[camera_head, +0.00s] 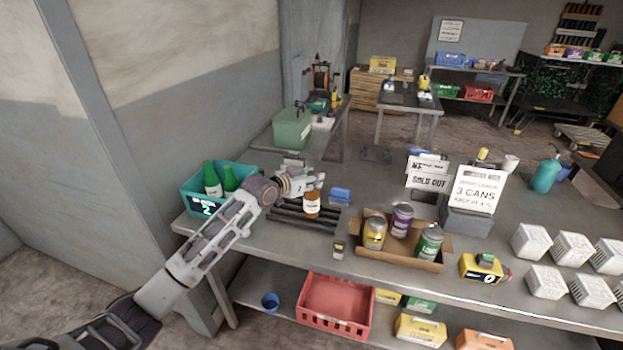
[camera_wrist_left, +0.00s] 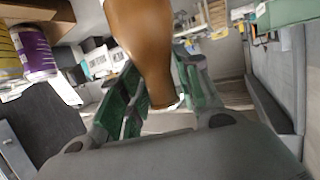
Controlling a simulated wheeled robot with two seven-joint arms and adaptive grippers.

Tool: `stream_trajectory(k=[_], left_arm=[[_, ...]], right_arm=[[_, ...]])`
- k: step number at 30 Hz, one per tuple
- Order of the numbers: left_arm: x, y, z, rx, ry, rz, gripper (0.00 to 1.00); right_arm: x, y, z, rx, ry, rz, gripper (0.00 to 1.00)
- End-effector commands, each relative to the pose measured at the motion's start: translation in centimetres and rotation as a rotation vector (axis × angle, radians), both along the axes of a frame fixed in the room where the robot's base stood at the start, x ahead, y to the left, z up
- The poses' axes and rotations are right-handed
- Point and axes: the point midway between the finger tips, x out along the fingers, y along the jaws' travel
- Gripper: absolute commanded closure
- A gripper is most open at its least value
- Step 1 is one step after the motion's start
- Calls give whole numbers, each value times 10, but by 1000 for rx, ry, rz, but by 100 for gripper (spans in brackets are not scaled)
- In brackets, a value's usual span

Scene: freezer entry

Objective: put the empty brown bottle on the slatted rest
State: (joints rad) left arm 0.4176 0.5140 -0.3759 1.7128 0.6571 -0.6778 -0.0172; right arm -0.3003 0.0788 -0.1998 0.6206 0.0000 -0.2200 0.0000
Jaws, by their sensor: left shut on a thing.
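The brown bottle (camera_head: 312,209) has a white label and appears roughly upright over the dark slatted rest (camera_head: 290,222). I cannot tell whether its base touches the slats. My left gripper (camera_head: 313,186) is shut on the bottle near its top. In the left wrist view the brown bottle (camera_wrist_left: 143,45) fills the space between the green-padded fingers of the left gripper (camera_wrist_left: 158,92). The bottle hides part of the rest behind it. My right gripper is not in view.
A teal crate (camera_head: 188,200) with green bottles stands left of the rest. A blue block (camera_head: 340,194) lies behind it. A cardboard tray (camera_head: 400,261) with several cans stands to the right. A small yellow-and-dark item (camera_head: 339,250) sits near the counter's front edge.

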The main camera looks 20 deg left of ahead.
Motion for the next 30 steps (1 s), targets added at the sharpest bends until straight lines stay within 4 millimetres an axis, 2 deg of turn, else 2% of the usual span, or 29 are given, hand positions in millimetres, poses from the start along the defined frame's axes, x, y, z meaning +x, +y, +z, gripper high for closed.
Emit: stream_trajectory(k=[11, 12, 17, 30], left_arm=[[0, 0, -3, 0, 0, 0, 88], [0, 0, -3, 0, 0, 0, 63], [0, 0, -3, 0, 1, 0, 44], [-1, 0, -1, 1, 0, 0, 44]], right_arm=[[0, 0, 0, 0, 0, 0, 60], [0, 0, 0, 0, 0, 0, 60], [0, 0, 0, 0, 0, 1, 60], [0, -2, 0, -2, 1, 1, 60]])
